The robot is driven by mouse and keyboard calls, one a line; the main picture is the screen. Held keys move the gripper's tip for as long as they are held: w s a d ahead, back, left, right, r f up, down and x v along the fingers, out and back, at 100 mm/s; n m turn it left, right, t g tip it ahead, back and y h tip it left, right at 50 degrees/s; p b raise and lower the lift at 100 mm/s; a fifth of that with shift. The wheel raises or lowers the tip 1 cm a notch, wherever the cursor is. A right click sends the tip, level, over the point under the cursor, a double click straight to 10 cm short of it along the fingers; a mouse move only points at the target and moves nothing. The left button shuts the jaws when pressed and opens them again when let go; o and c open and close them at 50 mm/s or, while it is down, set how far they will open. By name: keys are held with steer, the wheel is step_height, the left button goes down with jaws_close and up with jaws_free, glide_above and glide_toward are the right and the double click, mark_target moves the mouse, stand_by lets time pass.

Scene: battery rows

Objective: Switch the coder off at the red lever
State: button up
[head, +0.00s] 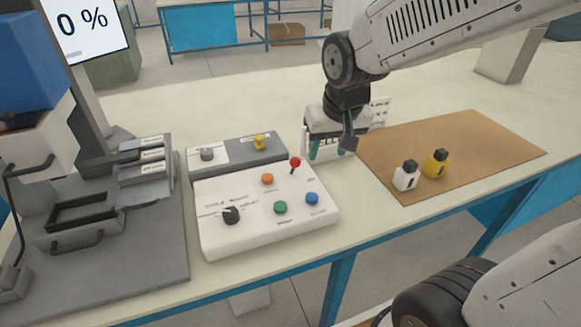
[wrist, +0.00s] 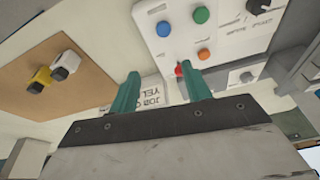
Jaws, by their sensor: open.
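The red lever (head: 295,162) is a red ball on a short dark stem at the back right of the white control box (head: 240,240). The lever looks apart from the fingers. The control box also carries an orange, a green and a blue button and a black knob.
A grey box (head: 222,158) with a knob and a yellow switch stands behind the control box. White and yellow bottles (head: 406,176) stand on the brown mat (head: 470,140). A grey fixture (head: 95,215) fills the left. A screen (head: 84,25) reads 0 %.

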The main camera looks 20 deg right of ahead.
steer(key=t, duration=0.1)
glide_above(294, 166)
steer(key=s, duration=0.1)
steer(key=shift+m, duration=0.4)
steer(key=f, duration=0.5)
steer(key=d+f, duration=0.1)
steer(key=f, duration=0.2)
steer(key=x, duration=0.8)
steer(key=shift+w+a+r, duration=0.1)
steer(key=shift+w+a, duration=0.05)
steer(key=shift+c, duration=0.3)
jaws_close()
